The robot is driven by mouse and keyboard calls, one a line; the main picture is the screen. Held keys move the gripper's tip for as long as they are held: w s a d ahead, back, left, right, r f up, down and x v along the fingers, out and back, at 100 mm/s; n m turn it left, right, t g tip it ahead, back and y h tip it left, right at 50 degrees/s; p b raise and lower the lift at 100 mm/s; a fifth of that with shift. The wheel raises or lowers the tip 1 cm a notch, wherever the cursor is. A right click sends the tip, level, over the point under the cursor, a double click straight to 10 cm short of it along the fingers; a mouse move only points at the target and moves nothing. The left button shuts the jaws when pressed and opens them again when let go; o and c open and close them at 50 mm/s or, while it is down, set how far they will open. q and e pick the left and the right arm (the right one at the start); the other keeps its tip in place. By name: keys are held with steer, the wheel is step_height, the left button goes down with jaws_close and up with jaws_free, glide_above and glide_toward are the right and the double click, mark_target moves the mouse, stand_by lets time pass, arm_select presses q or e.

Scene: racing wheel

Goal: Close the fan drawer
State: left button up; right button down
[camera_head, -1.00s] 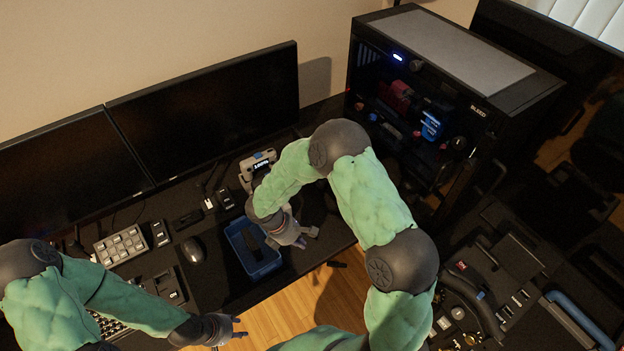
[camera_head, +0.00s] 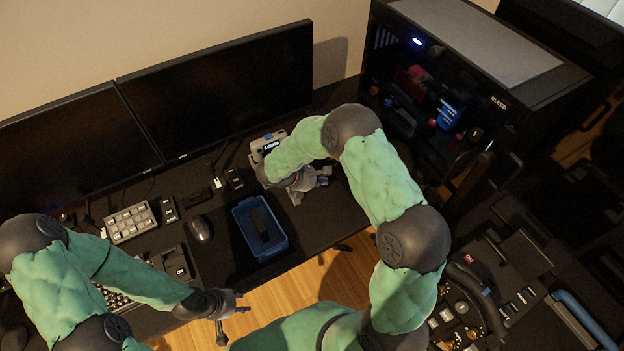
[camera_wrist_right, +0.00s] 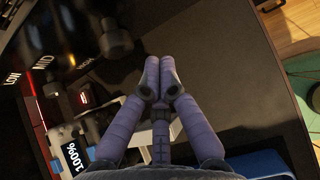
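A grey device with a lit display (camera_head: 268,145) stands beside the monitor; it also shows in the right wrist view, where its display (camera_wrist_right: 73,157) reads 100%. A pale grey part (camera_wrist_right: 140,128), possibly the fan drawer, lies beside the device beneath my right fingers. My right gripper (camera_head: 322,176) is over the desk just right of the device. In the right wrist view its purple fingertips (camera_wrist_right: 160,80) are together with nothing visible between them. I cannot tell whether the fingers touch the pale part. My left gripper (camera_head: 236,311) is open and empty near the desk's front edge.
A blue tray (camera_head: 286,240) with a dark item inside sits in front of the device. A mouse (camera_head: 201,229) and keypad (camera_head: 130,221) lie to the left. Two monitors (camera_head: 226,92) stand behind. A PC case (camera_head: 480,55) stands at right.

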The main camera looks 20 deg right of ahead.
mark_target(340, 177)
arm_select(q)
steer(key=shift+f, duration=0.1)
arm_select(e)
steer(key=shift+w+d+f, duration=0.1)
steer(key=shift+d+f, duration=0.05)
steer(key=shift+d, duration=1)
steer(key=shift+w+d+f, duration=0.1)
steer(key=shift+d, duration=1)
